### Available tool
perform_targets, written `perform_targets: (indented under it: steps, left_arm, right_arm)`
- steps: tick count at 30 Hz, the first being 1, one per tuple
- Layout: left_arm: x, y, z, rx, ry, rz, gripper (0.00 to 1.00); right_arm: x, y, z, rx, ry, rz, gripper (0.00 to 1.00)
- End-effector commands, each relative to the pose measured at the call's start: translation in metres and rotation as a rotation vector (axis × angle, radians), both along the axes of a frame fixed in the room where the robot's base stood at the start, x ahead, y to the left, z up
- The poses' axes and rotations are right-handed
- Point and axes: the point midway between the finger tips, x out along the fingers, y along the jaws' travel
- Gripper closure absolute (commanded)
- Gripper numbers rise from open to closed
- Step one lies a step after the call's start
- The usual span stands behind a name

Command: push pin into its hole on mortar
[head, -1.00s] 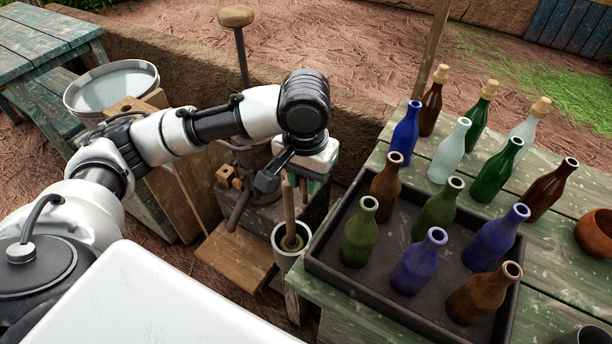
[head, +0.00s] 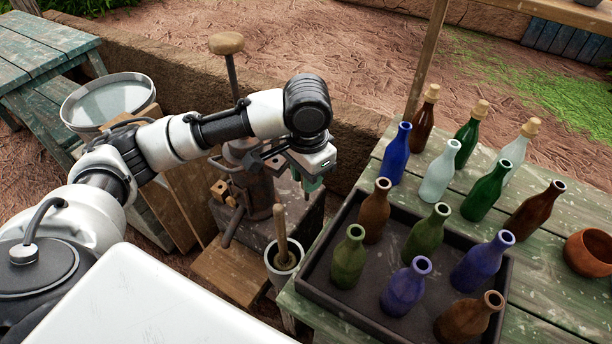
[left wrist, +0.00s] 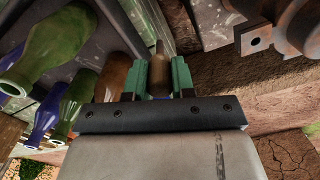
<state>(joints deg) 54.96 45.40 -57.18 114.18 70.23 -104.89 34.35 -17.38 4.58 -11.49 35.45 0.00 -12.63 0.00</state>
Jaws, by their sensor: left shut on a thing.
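My left gripper (head: 308,186) has green fingers and hangs above the gap between the mortar and the bottle table. It also shows in the left wrist view (left wrist: 160,72), shut on a narrow brownish thing, seemingly the pin (left wrist: 160,60). The pin cannot be made out in the head view. The dark metal mortar (head: 258,192) stands left of the gripper, apart from it, with small wooden blocks on its side. In the left wrist view one squarish block (left wrist: 254,40) shows a dark hole, to the right of the fingers. My right gripper is not in view.
A pale pot (head: 283,268) with a wooden stick stands below the gripper. A dark tray (head: 345,308) of bottles is on the green table (head: 556,270) at right, with more bottles behind. A low earthen wall (head: 345,140) runs behind the mortar.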

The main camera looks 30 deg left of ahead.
Motion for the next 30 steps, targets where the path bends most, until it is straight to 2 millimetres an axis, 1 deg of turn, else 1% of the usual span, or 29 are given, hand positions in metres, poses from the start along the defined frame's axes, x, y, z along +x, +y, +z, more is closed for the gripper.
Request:
perform_targets:
  steps: [1,9,21,30]
  left_arm:
    - [0.004,0.002,0.009,0.0,0.002,-0.056,0.93]
    - [0.029,0.016,0.025,-0.002,0.002,-0.507,0.93]
    - [0.059,0.047,0.041,-0.004,0.004,-1.197,0.93]
    - [0.074,0.076,0.049,-0.005,0.003,-1.716,0.93]
  right_arm:
    - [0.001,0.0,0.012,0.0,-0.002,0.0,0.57]
    - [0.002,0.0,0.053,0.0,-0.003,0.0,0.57]
    - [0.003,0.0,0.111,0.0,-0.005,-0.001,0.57]
    - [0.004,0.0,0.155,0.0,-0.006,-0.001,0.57]
